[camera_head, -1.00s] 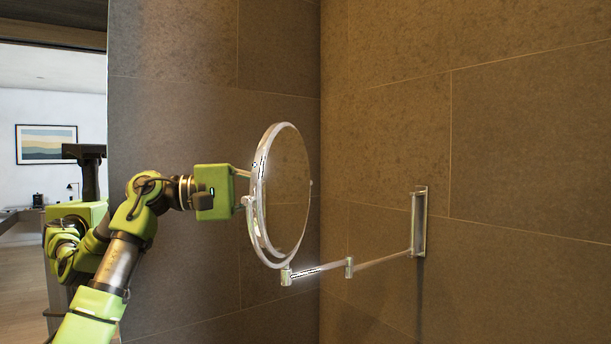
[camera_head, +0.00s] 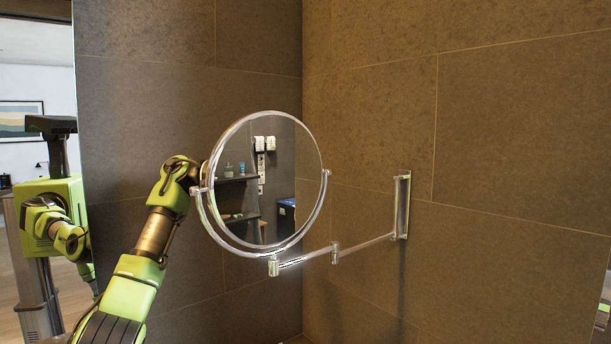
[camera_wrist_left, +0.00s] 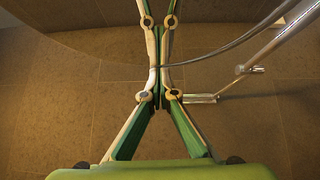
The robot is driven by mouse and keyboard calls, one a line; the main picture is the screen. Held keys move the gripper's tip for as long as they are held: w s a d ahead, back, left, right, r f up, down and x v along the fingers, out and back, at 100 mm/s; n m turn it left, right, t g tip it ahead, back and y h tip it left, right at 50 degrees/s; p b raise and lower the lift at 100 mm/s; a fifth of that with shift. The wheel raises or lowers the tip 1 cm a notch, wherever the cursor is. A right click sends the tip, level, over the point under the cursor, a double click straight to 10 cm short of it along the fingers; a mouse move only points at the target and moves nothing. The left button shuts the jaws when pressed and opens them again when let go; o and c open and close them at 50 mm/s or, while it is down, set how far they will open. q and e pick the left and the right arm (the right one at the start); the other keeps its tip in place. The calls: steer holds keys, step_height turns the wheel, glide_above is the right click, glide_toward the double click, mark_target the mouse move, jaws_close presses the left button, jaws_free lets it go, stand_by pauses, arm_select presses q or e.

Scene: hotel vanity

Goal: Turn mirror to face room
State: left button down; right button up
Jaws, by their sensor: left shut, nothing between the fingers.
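The round mirror (camera_head: 262,185) stands upright in its silver U-shaped yoke, on a jointed wall arm (camera_head: 365,245). Its glass faces mostly towards my head camera and reflects shelves and a blue box. My left arm reaches to the mirror's left rim, and its gripper is hidden behind the mirror in the head view. In the left wrist view the left gripper (camera_wrist_left: 160,28) is shut and empty, with its fingers close to the mirror's dark disc (camera_wrist_left: 80,22) and the thin yoke. I cannot tell whether they touch. My right gripper is not in view.
The wall bracket (camera_head: 402,205) is fixed to the brown tiled wall (camera_head: 520,120) on the right. The space in front of the glass looks clear.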

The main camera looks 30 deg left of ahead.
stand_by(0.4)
arm_select(q)
steer(key=v, duration=1.2)
